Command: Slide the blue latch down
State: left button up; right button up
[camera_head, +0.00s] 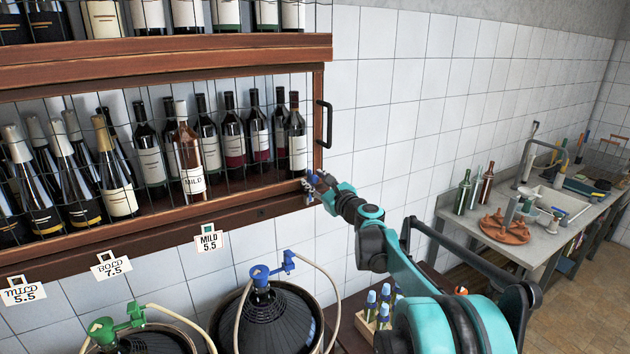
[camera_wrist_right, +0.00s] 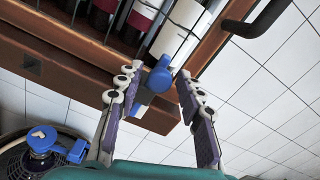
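The blue latch (camera_wrist_right: 158,76) is on the lower right corner of the wooden wine shelf's mesh door. It also shows as a small blue piece in the head view (camera_head: 312,178), partly hidden by my gripper. My right gripper (camera_wrist_right: 157,84) is open, with one finger to each side of the latch in the wrist view. I cannot tell whether either finger touches it. In the head view my right gripper (camera_head: 318,188) is at the shelf's lower right corner. My left gripper is not in view.
The shelf (camera_head: 220,210) holds several bottles behind wire mesh, with a black door handle (camera_head: 323,125) above the latch. Below are a dark demijohn with a blue cap (camera_head: 268,312) and one with a green cap (camera_head: 130,318). A counter with a sink (camera_head: 530,225) stands at right.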

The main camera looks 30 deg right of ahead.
jog(key=shift+d, duration=0.1)
jog(key=shift+s, duration=0.2)
jog(key=s, duration=1.1)
jog(key=shift+s, duration=0.3)
